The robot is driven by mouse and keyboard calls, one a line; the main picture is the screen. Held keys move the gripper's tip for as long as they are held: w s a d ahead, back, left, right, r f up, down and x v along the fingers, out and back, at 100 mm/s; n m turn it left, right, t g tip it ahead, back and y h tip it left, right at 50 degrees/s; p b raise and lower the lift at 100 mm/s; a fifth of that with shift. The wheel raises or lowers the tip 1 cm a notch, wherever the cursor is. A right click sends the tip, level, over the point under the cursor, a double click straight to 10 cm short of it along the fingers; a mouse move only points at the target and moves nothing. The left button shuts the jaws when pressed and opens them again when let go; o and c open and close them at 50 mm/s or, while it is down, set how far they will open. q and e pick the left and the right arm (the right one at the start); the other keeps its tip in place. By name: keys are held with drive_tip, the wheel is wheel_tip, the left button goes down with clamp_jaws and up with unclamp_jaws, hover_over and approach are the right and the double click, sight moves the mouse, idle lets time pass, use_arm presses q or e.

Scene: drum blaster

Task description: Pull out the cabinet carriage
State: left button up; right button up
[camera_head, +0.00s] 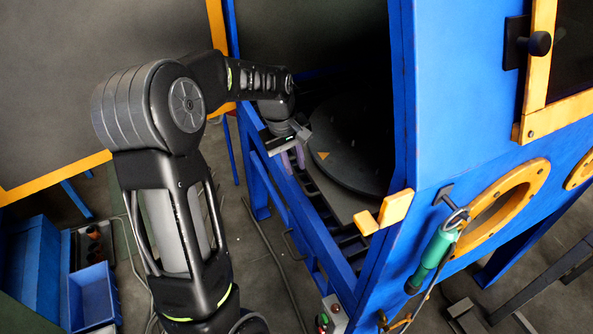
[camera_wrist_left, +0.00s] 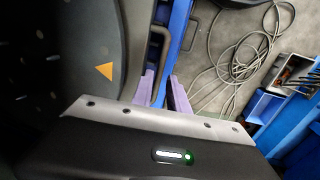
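The cabinet carriage shows inside the blue cabinet (camera_head: 446,110) as a grey base (camera_head: 342,200) with a round dark turntable (camera_head: 350,145) marked by an orange triangle. The turntable also fills the left of the left wrist view (camera_wrist_left: 75,45). My left gripper (camera_head: 293,160) reaches to the cabinet's open side, above the blue rail beside the turntable. My right gripper is out of view.
A green tool (camera_head: 434,258) hangs on the cabinet's front beside an orange-rimmed oval opening (camera_head: 508,193). Orange blocks (camera_head: 384,212) sit at the cabinet corner. A blue bin (camera_head: 94,296) stands on the floor at left. Cables (camera_wrist_left: 245,40) lie on the floor outside the rail.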

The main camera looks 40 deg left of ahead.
sight(298, 177)
use_arm(q)
drive_tip(key=shift+w+d+f, duration=0.1)
drive_tip(key=shift+w+f, duration=0.05)
drive_tip(key=shift+f, duration=0.8)
drive_tip(key=shift+w+d+f, duration=0.1)
drive_tip(key=shift+w+f, duration=0.05)
drive_tip(key=shift+f, duration=0.75)
clamp_jaws()
